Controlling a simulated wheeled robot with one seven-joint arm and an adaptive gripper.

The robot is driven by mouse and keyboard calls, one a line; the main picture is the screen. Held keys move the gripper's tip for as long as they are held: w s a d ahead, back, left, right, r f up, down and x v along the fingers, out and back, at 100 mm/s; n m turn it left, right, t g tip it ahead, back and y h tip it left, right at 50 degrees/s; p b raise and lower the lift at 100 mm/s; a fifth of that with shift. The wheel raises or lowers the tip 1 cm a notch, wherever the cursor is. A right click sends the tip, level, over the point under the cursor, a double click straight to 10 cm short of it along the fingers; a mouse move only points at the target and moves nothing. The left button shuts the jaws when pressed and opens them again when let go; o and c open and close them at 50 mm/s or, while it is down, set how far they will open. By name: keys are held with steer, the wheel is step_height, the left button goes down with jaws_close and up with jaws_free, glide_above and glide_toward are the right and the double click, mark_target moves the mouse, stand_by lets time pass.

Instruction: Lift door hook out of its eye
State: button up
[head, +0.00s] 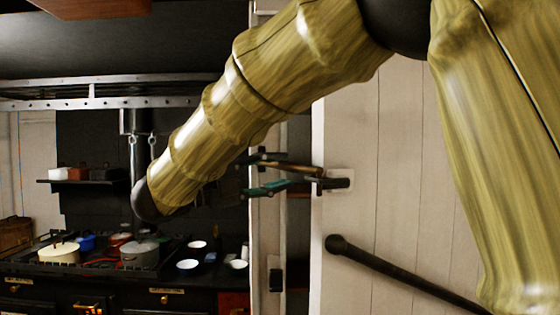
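The door hook (296,168) is a thin brownish bar running roughly level between the door post and the white door (350,120). Its right end meets a dark fitting (338,183) on a pale plate on the door. I cannot make out the eye clearly or tell whether the hook sits in it. My gripper (284,172) has dark fingers with teal pads, one above and one below the bar. The fingers look apart, with the bar between them; contact is not clear. My arm hides part of the gripper's rear.
A dark bar with a round end (400,272) slants across the lower door. A light upright post (267,245) stands left of the door. A stove (100,268) with pots and white bowls (188,264) stands at the left. A shelf (90,181) hangs above it.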

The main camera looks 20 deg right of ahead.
mark_target(284, 164)
steer(key=s+d+r, duration=0.2)
steer(key=shift+s+d+p, duration=0.1)
steer(key=shift+s+p, duration=0.2)
steer(key=shift+s, duration=0.05)
steer(key=shift+w+f, duration=0.3)
steer(key=shift+w, duration=0.25)
steer(key=shift+w+f, duration=0.25)
steer(key=shift+w, duration=0.25)
steer(key=shift+c, duration=0.5)
steer(key=shift+s, duration=0.1)
steer(key=c, duration=0.3)
steer(key=shift+s+r, duration=0.25)
steer(key=shift+s, duration=0.15)
jaws_close()
